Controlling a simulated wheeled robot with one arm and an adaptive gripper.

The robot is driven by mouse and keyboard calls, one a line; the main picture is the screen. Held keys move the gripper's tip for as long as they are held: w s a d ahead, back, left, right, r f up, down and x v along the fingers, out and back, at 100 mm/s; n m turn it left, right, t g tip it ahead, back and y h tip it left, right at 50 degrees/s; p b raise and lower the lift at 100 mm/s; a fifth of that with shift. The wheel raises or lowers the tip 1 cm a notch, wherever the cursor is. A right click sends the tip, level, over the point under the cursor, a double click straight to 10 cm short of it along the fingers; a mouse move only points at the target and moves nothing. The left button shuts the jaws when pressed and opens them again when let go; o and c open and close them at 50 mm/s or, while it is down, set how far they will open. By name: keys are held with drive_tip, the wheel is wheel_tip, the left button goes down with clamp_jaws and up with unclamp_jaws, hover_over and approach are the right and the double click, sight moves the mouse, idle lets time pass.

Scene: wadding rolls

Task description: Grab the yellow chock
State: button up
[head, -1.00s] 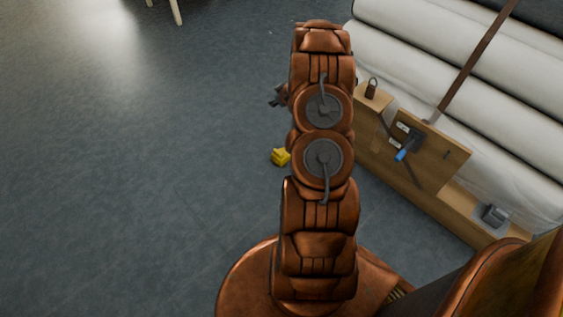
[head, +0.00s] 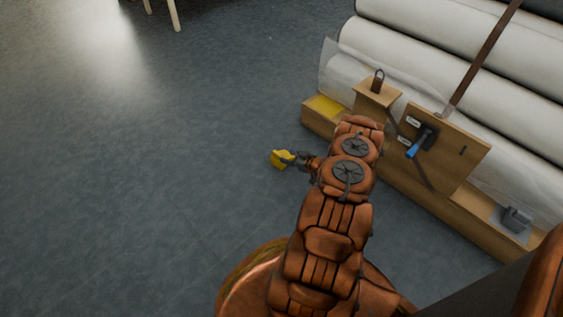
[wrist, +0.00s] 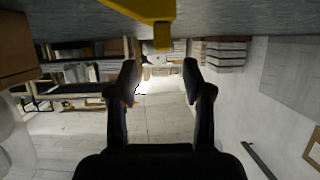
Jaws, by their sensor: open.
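The yellow chock (head: 280,159) lies on the grey floor left of the wooden rack in the head view. My gripper (head: 297,160) is low beside its right side, pointing left at it. In the wrist view the yellow chock (wrist: 150,9) shows at the top edge, partly cut off, with a narrow part reaching down. My gripper's two dark fingers (wrist: 160,72) are spread with nothing between them. The chock is beyond the fingertips and toward the picture's top. Whether a finger touches it, I cannot tell.
The wooden rack (head: 465,208) with large white rolls (head: 440,60) stands at the right, close to my arm. It carries a yellow patch (head: 326,106), a padlock-like piece (head: 377,82) and a blue-handled lever (head: 416,146). The floor (head: 130,170) at left is clear.

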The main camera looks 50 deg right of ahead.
sight(278, 153)
drive_tip(key=shift+b+x, duration=0.5)
drive_tip(key=shift+x, duration=0.85)
drive_tip(key=b+x, duration=0.1)
drive_tip(key=x, duration=0.1)
drive_tip(key=f+b+x, duration=0.1)
drive_tip(key=x, duration=0.1)
drive_tip(key=shift+w+a+f+b, duration=0.1)
drive_tip(key=shift+a+b, duration=0.1)
drive_tip(key=shift+b, duration=0.2)
drive_tip(key=shift+w, duration=0.2)
clamp_jaws()
